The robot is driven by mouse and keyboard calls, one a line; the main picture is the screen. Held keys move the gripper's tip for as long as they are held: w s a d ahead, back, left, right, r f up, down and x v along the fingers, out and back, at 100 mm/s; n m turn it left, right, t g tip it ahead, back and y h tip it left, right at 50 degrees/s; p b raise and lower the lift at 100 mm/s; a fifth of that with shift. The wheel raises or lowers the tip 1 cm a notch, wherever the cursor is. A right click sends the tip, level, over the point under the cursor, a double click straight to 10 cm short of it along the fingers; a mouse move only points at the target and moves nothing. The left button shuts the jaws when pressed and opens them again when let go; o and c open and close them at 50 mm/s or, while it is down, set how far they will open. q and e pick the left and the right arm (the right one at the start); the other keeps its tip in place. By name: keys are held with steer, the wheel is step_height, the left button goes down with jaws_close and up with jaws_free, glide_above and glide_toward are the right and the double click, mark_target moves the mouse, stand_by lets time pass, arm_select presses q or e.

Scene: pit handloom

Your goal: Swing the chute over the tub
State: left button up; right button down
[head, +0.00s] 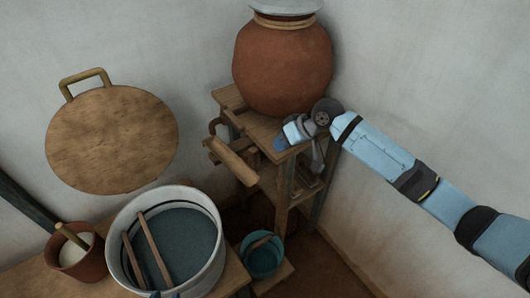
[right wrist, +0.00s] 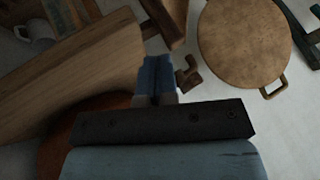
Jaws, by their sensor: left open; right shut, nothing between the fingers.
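The wooden chute (head: 231,160) juts out from the front left of a wooden stand (head: 262,128), with a curved wooden piece at its back end. The white-rimmed tub (head: 211,215) stands lower left, holding grey-blue liquid with two wooden sticks. The chute's near end is right of the tub and not over it. My right gripper (head: 281,143) is shut and empty at the stand's front edge, right of the chute; its blue fingers (right wrist: 157,78) are together in the right wrist view. A little of my left gripper (head: 163,294) shows at the bottom edge, by the tub's near rim.
A large clay pot (head: 282,70) sits on the stand behind my right gripper. A round wooden board (head: 112,140) with a handle is against the wall. A brown pot (head: 90,262) is left of the tub; a teal bucket (head: 262,262) is right of it.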

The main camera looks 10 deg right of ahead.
mark_target(264, 147)
steer(key=shift+w+d+r+g+b, duration=0.2)
steer(key=shift+w+d+r, duration=0.25)
steer(key=shift+r, duration=0.2)
steer(key=shift+w+d+r+g+b, duration=0.1)
steer(key=shift+w+d+r+g, duration=0.1)
steer(key=shift+w+d+r, duration=0.3)
steer(key=shift+r, duration=0.6)
steer(key=x, duration=1)
steer(key=shift+s+f, duration=0.1)
